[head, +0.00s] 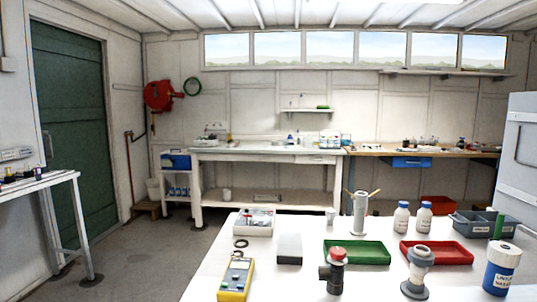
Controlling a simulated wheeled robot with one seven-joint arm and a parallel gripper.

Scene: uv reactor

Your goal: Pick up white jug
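I cannot make out with certainty which thing is the white jug. A small white cup-like vessel (331,216) stands upright at the back of the near white table, left of a tall pale cylinder with thin sticks in it (360,213). It is too small to tell a handle or spout. My gripper is not in view.
The near white table (200,270) also holds a yellow meter (236,278), a green tray (357,252), a red tray (436,252), white bottles (401,218), two pipe fittings (418,272) and a blue-and-white container (501,269). Floor (140,260) is clear at left.

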